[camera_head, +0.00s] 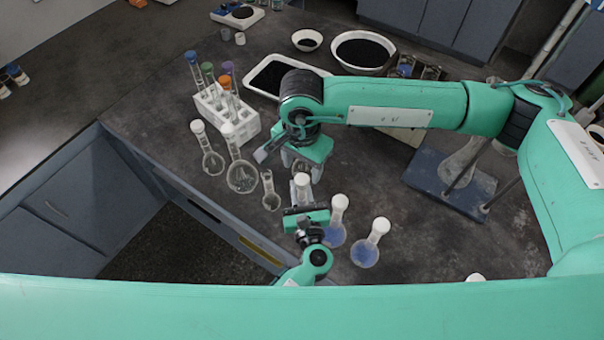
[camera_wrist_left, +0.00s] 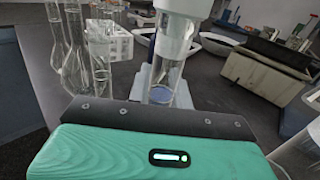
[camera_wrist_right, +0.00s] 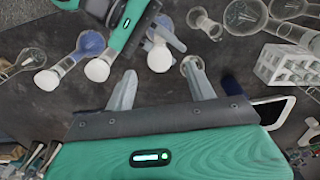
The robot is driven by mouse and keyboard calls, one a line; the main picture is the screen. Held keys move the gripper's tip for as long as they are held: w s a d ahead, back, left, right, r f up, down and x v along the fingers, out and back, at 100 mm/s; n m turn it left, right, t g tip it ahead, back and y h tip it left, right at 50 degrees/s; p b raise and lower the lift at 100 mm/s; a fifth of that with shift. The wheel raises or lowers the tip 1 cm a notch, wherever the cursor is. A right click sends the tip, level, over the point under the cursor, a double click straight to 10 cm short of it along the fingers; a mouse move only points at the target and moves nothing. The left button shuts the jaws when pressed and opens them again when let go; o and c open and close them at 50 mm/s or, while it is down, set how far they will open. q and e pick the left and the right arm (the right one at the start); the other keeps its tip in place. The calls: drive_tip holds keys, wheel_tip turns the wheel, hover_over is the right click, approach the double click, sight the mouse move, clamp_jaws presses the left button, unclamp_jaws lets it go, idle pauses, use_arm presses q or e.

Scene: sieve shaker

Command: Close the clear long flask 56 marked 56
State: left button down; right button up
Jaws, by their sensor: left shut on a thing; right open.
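My left gripper (camera_head: 303,205) is shut on a clear glass neck beneath a white cap (camera_head: 302,180). The cap and glass also show close up in the left wrist view (camera_wrist_left: 178,35). No number 56 is legible, so I cannot tell which flask is marked 56. How the cap sits on the neck is unclear. My right gripper (camera_head: 302,165) is open, with its fingers (camera_wrist_right: 160,88) spread and nothing between them. It hangs just behind the white cap. A clear flask without a cap (camera_head: 271,201) stands left of my left gripper.
Two blue-filled flasks with white caps (camera_head: 365,254) (camera_head: 334,235) stand to the right. Clear capped flasks (camera_head: 242,177) (camera_head: 213,162) stand left, near a white rack (camera_head: 244,128) of coloured-cap tubes. A white tray (camera_head: 322,72) and a blue-based stand (camera_head: 430,178) lie farther off.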

wheel_tip(320, 180, up, 6)
drive_tip(key=shift+r, duration=0.25)
use_arm(q)
drive_tip(key=c, duration=1.2)
unclamp_jaws()
drive_tip(key=shift+s, duration=0.1)
drive_tip(key=shift+s+f, duration=0.1)
drive_tip(key=shift+s, duration=0.15)
use_arm(e)
wheel_tip(320, 180, down, 5)
drive_tip(key=b, duration=0.5)
drive_tip(key=shift+f, duration=0.2)
use_arm(q)
drive_tip(key=shift+s+d+b, duration=0.1)
drive_tip(key=shift+s+d, duration=0.3)
drive_tip(key=shift+s, duration=1.75)
drive_tip(key=shift+s+d+b, duration=0.15)
drive_tip(key=shift+s+d, duration=0.3)
drive_tip(key=shift+s, duration=1.75)
drive_tip(key=shift+s+d+b, duration=0.1)
drive_tip(key=shift+s+d, duration=0.3)
drive_tip(key=shift+s, duration=1.75)
use_arm(e)
drive_tip(key=shift+f, duration=0.15)
